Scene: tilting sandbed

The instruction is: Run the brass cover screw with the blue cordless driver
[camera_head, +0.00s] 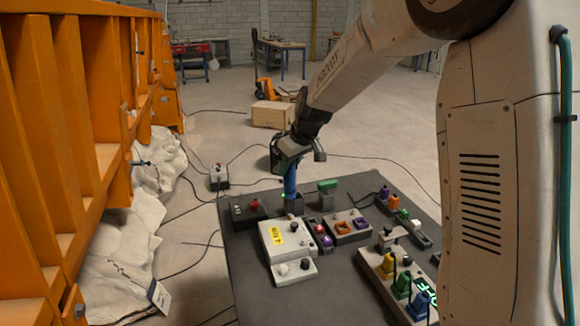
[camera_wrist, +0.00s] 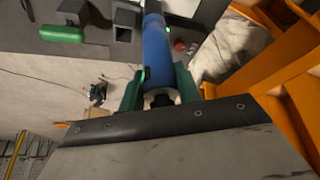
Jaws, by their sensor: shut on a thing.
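The blue cordless driver (camera_head: 290,181) stands nearly upright at the back of the dark table. My gripper (camera_head: 290,160) is shut around its upper part, and the wrist view shows the blue body (camera_wrist: 157,52) between the two green fingers. The driver's lower end is at a dark block-like holder (camera_head: 292,205); I cannot tell whether it is still inside or just above. A pale box with a yellow label (camera_head: 279,238) lies just in front of the holder. I cannot make out the brass cover screw in either view.
The dark table (camera_head: 250,290) also carries an orange-and-purple socket block (camera_head: 348,227), a green-topped block (camera_head: 327,186), a red-button box (camera_head: 254,206) and a row of coloured plugs (camera_head: 402,283). An orange steel frame (camera_head: 60,130) stands at the left. Cables cross the floor.

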